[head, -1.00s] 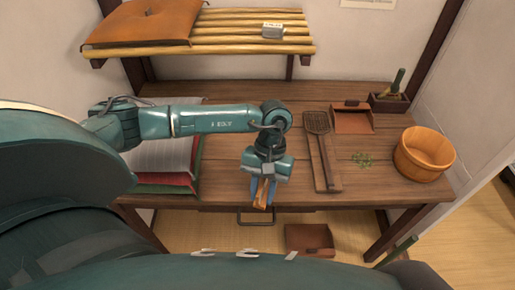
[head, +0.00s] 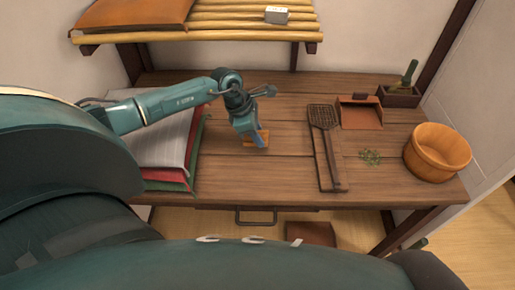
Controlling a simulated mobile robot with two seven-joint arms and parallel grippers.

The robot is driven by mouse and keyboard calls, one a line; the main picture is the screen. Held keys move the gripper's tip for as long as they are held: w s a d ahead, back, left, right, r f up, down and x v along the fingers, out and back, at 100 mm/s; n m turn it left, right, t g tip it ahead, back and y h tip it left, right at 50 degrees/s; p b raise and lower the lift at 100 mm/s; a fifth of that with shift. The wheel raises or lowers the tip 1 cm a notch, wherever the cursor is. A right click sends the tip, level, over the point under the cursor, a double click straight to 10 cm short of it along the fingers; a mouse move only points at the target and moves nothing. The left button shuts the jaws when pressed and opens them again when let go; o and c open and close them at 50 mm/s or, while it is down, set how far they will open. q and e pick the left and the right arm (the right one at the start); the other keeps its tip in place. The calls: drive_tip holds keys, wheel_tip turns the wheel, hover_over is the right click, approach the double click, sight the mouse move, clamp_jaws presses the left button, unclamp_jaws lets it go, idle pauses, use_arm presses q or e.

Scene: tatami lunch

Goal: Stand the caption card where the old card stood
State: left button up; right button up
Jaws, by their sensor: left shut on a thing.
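My left gripper (head: 255,138) is low over the middle of the wooden table, pointing down. It is shut on a small orange-brown thing (head: 262,140), mostly hidden by the fingers. I cannot tell whether this is the caption card, nor whether it touches the tabletop. A small whitish block or folded card (head: 276,14) with dark marks on top stands on the slatted shelf (head: 225,27) above the back of the table. My right gripper is not in view.
Red, green and white folders or books (head: 165,155) lie left of the gripper. A slotted spatula on a board (head: 327,145), a brown dustpan-like tray (head: 361,112), green bits (head: 370,157) and a wooden tub (head: 437,153) are to the right. The table's front middle is clear.

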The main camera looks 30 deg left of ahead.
use_arm(q)
drive_tip(key=shift+f, duration=2.75)
drive_tip(key=shift+f, duration=0.1)
drive_tip(key=shift+f, duration=0.15)
drive_tip(key=o, duration=0.9)
drive_tip(key=shift+o, duration=0.2)
